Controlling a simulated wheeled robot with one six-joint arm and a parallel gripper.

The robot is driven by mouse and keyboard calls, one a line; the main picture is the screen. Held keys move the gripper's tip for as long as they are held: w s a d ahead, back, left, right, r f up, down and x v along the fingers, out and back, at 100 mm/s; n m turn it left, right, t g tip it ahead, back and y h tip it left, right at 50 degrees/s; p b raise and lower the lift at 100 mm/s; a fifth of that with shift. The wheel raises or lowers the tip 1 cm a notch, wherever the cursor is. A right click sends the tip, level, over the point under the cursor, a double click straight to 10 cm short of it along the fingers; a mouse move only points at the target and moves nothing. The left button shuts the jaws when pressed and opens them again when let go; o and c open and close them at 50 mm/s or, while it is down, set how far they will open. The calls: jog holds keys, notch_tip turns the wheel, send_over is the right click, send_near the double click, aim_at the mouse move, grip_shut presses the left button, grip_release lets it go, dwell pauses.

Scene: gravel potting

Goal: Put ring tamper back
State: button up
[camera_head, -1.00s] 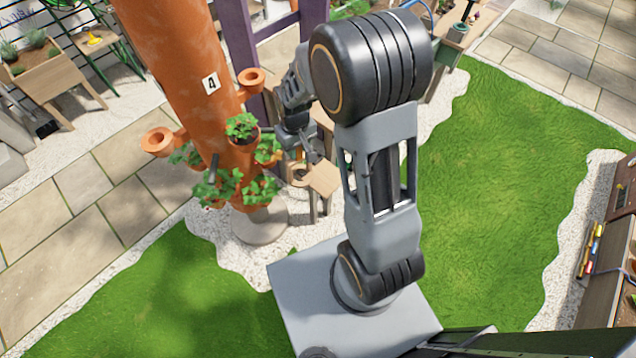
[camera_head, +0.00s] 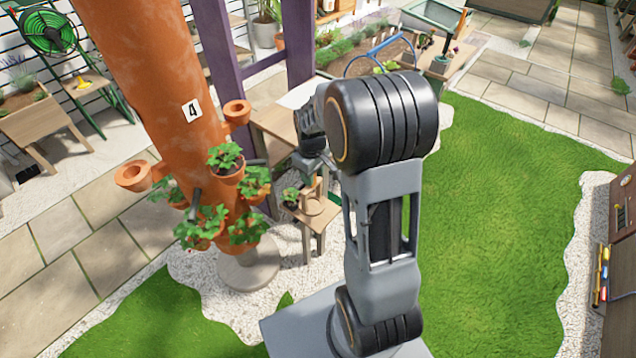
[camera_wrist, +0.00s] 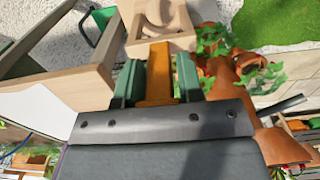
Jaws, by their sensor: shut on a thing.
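My gripper (camera_wrist: 158,82) is shut on the ring tamper's orange-brown handle (camera_wrist: 158,68), which sits between its green fingers in the wrist view. The tamper's working end cannot be made out. Just beyond the handle is a pale wooden stand (camera_wrist: 142,47) with a rounded recess. I cannot tell whether the tamper touches it. In the head view my gripper (camera_head: 314,172) points down, small and partly dark against the arm, close above a small wooden stool-like stand (camera_head: 322,222) with a round opening.
The terracotta planting column (camera_head: 150,75) with side pots and strawberry-like plants rises close on the left. A wooden table (camera_head: 272,122) and purple post (camera_head: 213,40) are behind. Open lawn (camera_head: 490,220) lies to the right.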

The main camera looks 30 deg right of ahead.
aim_at(317, 180)
jog(key=shift+w+d+f, duration=0.3)
jog(key=shift+d+f, duration=0.15)
jog(key=shift+f, duration=0.2)
jog(key=shift+w+d+f, duration=0.3)
jog(key=shift+d+f, duration=0.15)
jog(key=shift+f, duration=0.2)
jog(key=shift+w+d+f, duration=0.1)
jog(key=shift+d+f, duration=0.05)
jog(key=shift+f, duration=0.75)
jog(key=shift+w+d+f, duration=0.1)
jog(key=shift+f, duration=0.8)
jog(key=shift+f+b, duration=0.15)
jog(key=shift+b, duration=0.15)
jog(key=o, duration=0.9)
jog(key=shift+s, duration=0.1)
jog(key=shift+o, duration=0.2)
